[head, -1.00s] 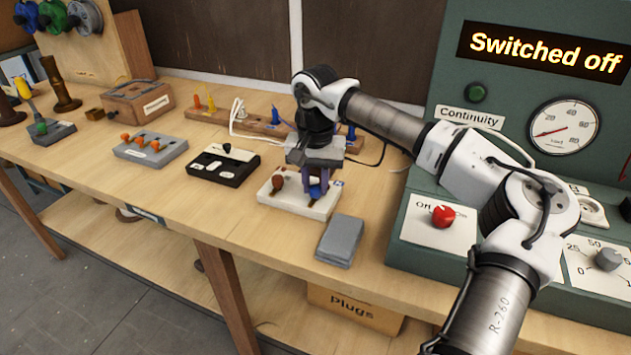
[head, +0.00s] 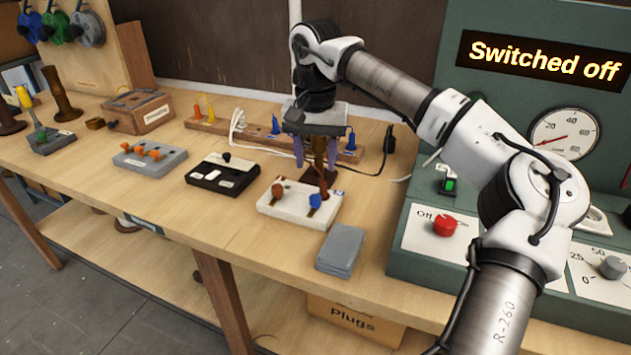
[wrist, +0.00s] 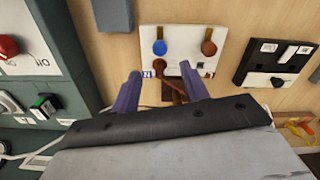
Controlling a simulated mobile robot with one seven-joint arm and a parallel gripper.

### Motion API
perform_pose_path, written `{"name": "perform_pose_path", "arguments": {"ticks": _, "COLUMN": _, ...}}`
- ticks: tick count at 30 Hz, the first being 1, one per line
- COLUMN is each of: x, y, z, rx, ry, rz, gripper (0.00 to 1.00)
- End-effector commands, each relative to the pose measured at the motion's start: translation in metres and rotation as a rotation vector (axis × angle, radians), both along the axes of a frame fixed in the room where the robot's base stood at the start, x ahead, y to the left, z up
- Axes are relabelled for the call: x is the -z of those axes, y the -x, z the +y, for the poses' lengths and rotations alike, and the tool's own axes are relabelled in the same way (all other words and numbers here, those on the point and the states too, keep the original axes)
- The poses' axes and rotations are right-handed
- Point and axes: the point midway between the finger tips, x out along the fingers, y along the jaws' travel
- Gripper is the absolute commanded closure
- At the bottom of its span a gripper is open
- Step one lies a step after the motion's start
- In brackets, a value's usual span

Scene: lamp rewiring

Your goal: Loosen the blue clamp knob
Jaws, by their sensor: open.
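The blue clamp knob (head: 315,200) sits on the front right of a white block (head: 290,213); it also shows in the wrist view (wrist: 159,47). A brown knob (head: 278,192) is to its left on the same block in the head view. My gripper (head: 316,162) is open, with its purple fingers pointing down above the rear of the block. In the wrist view its fingertips (wrist: 160,72) are apart from the blue knob, on the block's rear side. A brown upright part (head: 321,155) stands between or close to the fingers; contact cannot be told.
A grey stack (head: 341,248) lies right of the white block. A black box (head: 223,174) stands to its left. A wooden rail with plugs (head: 240,128) and cables lies behind. The green panel (head: 415,262) with a red knob bounds the right. Its display reads "Switched off".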

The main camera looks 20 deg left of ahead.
Motion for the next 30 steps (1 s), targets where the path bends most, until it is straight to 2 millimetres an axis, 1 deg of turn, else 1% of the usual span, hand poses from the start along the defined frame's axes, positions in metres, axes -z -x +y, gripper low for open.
{"name": "perform_pose_path", "arguments": {"ticks": 1, "x": -0.011, "y": -0.001, "z": 0.001, "rx": 0.001, "ry": 0.0, "rz": -0.003, "gripper": 0.55}}
{"name": "perform_pose_path", "arguments": {"ticks": 3, "x": -0.024, "y": 0.0, "z": 0.001, "rx": 0.001, "ry": 0.0, "rz": -0.002, "gripper": 0.55}}
{"name": "perform_pose_path", "arguments": {"ticks": 6, "x": -0.039, "y": 0.0, "z": 0.0, "rx": 0.001, "ry": 0.0, "rz": -0.002, "gripper": 0.55}}
{"name": "perform_pose_path", "arguments": {"ticks": 10, "x": -0.05, "y": 0.0, "z": 0.0, "rx": 0.0, "ry": 0.001, "rz": -0.001, "gripper": 0.55}}
{"name": "perform_pose_path", "arguments": {"ticks": 15, "x": -0.053, "y": 0.0, "z": 0.0, "rx": 0.0, "ry": 0.0, "rz": 0.0, "gripper": 0.55}}
{"name": "perform_pose_path", "arguments": {"ticks": 30, "x": -0.053, "y": 0.0, "z": 0.0, "rx": 0.0, "ry": 0.001, "rz": 0.0, "gripper": 0.55}}
